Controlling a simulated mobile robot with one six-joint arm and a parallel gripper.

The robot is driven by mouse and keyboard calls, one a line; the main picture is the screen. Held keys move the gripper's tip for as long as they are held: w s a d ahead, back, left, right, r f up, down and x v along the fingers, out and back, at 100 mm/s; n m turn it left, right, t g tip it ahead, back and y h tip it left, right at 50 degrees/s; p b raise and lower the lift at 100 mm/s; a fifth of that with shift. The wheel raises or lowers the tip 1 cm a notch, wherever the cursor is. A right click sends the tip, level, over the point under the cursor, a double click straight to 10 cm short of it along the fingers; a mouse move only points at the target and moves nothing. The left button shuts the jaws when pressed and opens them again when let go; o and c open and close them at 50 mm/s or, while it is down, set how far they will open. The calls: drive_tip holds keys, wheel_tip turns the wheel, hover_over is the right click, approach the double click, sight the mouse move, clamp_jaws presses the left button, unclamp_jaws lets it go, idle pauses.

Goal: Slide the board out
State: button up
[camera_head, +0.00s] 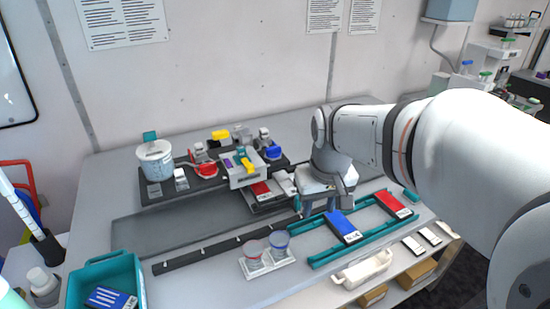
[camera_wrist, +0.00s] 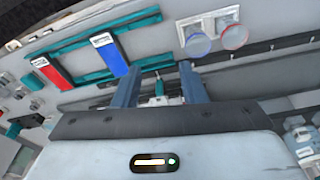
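A grey-white unit (camera_head: 239,170) with yellow and purple parts stands on the dark base at the back of the bench. A flat light-grey board (camera_head: 270,201) with a red block (camera_head: 261,188) on it sticks out from the unit's front. My gripper (camera_head: 316,208) points down just right of the board, apart from the red block. In the wrist view its two blue-grey fingers (camera_wrist: 159,76) are wide apart. A small teal part (camera_wrist: 159,88) shows between them; I cannot tell whether it belongs to the board. Nothing is visibly gripped.
A teal rack (camera_head: 325,254) holds a blue cartridge (camera_head: 341,226) and a red cartridge (camera_head: 393,204) at the right. A white bucket (camera_head: 155,160) is at the back left, a teal bin (camera_head: 82,287) at the front left. The grey tray (camera_head: 180,222) is clear.

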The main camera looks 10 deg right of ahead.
drive_tip(key=w+f, duration=0.2)
drive_tip(key=w, duration=0.4)
drive_tip(key=w+f+n+g, duration=0.1)
drive_tip(key=w+f, duration=0.2)
drive_tip(key=w, duration=0.3)
drive_tip(key=w+f+n+g, duration=0.1)
drive_tip(key=w+f, duration=0.1)
drive_tip(key=w, duration=0.3)
drive_tip(key=shift+w+f, duration=0.15)
drive_tip(key=shift+w, duration=0.25)
drive_tip(key=shift+w+f, duration=0.2)
drive_tip(key=shift+f, duration=0.05)
wheel_tip(320, 180, down, 8)
drive_tip(key=shift+r, duration=0.2)
drive_tip(key=shift+c, duration=0.2)
clamp_jaws()
